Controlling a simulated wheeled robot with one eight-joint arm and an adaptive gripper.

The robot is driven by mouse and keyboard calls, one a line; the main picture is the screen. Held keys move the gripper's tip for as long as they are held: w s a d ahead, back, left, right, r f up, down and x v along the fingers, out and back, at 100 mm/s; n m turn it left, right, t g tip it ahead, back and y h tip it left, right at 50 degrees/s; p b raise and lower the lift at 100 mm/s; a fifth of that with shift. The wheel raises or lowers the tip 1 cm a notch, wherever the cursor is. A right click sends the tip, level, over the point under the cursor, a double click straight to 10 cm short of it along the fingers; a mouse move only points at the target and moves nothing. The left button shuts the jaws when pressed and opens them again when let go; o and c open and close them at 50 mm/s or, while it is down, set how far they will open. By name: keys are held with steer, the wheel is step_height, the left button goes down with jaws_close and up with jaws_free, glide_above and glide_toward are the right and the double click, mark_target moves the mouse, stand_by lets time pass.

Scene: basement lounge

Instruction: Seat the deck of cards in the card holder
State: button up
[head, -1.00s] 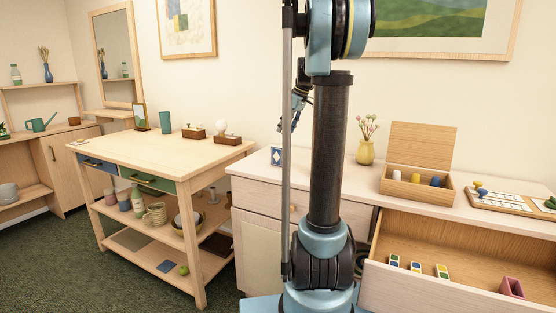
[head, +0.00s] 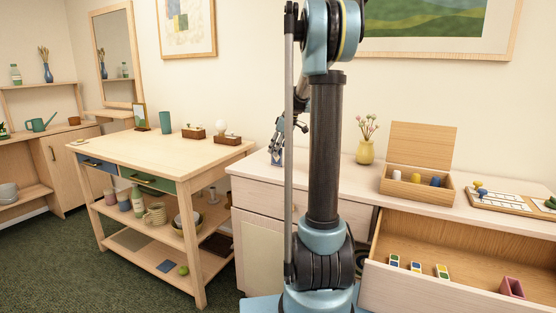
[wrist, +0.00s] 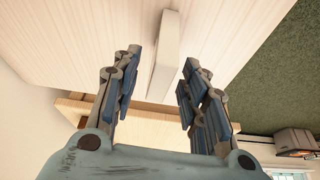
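In the wrist view a pale, narrow box, apparently the deck (wrist: 166,45), lies between the two fingers of my gripper (wrist: 162,58). The fingers are spread, with a gap on each side of it. A pink, open-topped piece (head: 512,287), probably the card holder, sits in the open drawer at the lower right.
The open drawer (head: 420,283) also holds several small coloured blocks (head: 416,266). On the sideboard top (head: 345,175) stand a yellow vase (head: 365,152), an open wooden box (head: 417,188) and a game board (head: 500,200). A wooden table (head: 150,150) stands to the left.

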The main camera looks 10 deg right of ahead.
jaws_close()
stand_by(0.3)
step_height(320, 180, up, 10)
stand_by(0.6)
